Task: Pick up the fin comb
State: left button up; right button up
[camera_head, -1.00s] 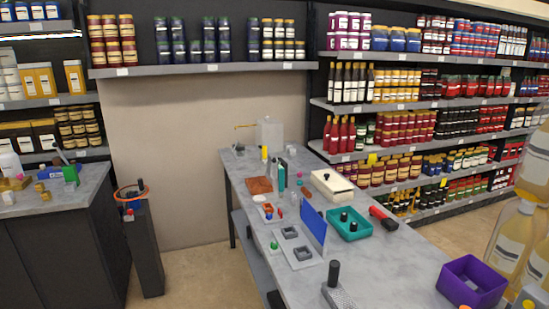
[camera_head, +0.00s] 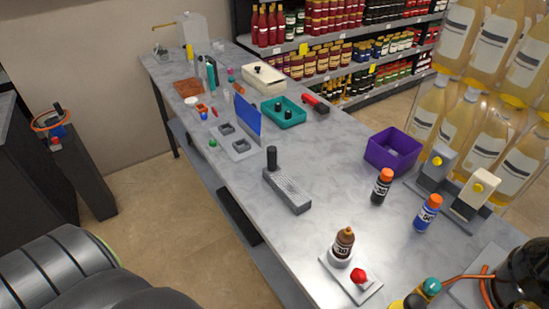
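A long grey ridged tool or block (camera_head: 290,192) lies on the grey worktable (camera_head: 340,160), near its front edge. A black upright handle (camera_head: 272,158) stands at its far end. It is the most comb-like thing in view, but I cannot tell for sure that it is the fin comb. Neither of my grippers is in view; only a dark ribbed part, likely of my own arm, shows at the bottom left.
A purple bin (camera_head: 392,150), a black bottle (camera_head: 382,187) and a blue bottle (camera_head: 428,213) stand right of the grey block. A brown bottle (camera_head: 342,246) stands on a white tray in front.

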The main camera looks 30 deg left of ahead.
aim_at(189, 47)
jog(key=i+j+z, duration=0.2)
jog(key=j, duration=1.15)
jog(key=j+z, duration=0.2)
jog(key=j, duration=1.2)
